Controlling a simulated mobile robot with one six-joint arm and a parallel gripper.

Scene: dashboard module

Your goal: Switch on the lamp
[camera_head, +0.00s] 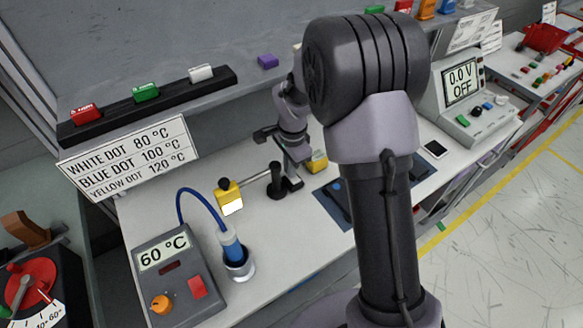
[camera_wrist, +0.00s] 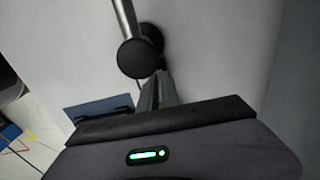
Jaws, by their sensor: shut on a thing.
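The lamp has a yellow head (camera_head: 228,194) with a black knob on top and a bright white face. A thin metal rod joins the head to an upright black post (camera_head: 276,181) on the bench. In the wrist view the post's round black top (camera_wrist: 137,57) and the pale rod show at the top centre. My gripper (camera_head: 291,178) points down at the lamp post, on its right side. In the wrist view its narrow fingers (camera_wrist: 160,88) are close together, just beside the black top. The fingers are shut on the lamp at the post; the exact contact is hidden.
A grey heater box reading 60 °C (camera_head: 178,270) and a blue-handled tool in a metal holder (camera_head: 240,266) stand at the front left. A yellow block (camera_head: 317,162) and a dark mat (camera_head: 334,205) lie right of the lamp.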

